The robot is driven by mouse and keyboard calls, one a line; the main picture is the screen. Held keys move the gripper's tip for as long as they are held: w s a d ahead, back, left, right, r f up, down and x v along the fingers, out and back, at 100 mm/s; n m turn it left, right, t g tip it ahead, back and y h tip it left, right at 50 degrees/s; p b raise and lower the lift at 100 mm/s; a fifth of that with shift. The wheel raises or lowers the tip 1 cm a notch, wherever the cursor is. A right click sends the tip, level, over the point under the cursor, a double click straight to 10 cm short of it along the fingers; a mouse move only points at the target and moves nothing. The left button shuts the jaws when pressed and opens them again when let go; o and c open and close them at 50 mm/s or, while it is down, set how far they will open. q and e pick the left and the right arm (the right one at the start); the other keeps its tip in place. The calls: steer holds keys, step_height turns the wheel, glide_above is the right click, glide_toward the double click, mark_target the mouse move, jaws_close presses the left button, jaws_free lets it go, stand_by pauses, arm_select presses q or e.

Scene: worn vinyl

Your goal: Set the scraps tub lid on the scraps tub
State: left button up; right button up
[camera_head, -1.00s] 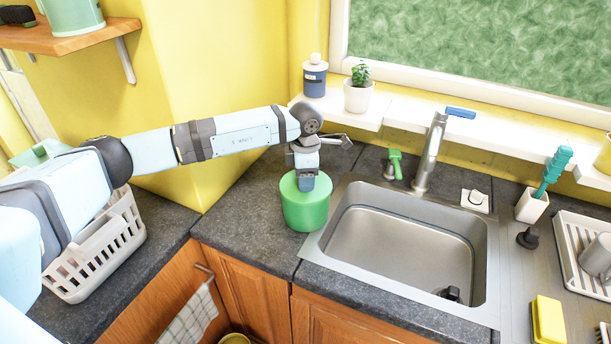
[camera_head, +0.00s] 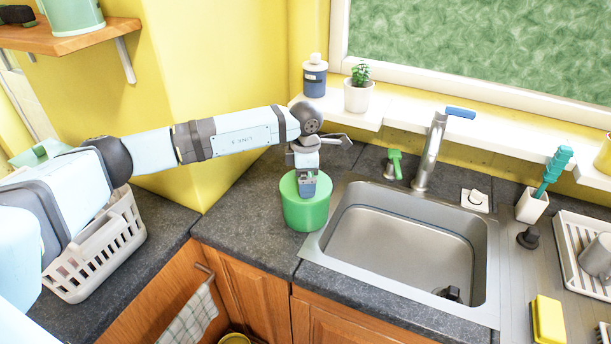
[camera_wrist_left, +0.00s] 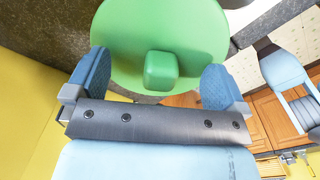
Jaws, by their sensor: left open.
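The green scraps tub (camera_head: 304,213) stands upright on the dark counter, left of the sink. The green lid (camera_head: 288,186) lies on top of it; lid and tub look like one round shape, and I cannot make out the seam. In the left wrist view, the round lid (camera_wrist_left: 115,35) shows its square knob (camera_wrist_left: 161,71). My left gripper (camera_head: 308,192) points down over the lid. Its open fingers (camera_wrist_left: 157,85) stand on both sides of the knob with gaps, apart from it. My right gripper is out of view.
The sink (camera_head: 405,240) with its faucet (camera_head: 431,155) is just right of the tub. A white basket (camera_head: 98,250) stands at the left under my arm. The counter left of the tub is clear.

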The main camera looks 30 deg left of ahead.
arm_select(q)
steer(key=shift+r, duration=0.15)
steer(key=shift+r+p, duration=1.5)
steer(key=shift+r, duration=1.9)
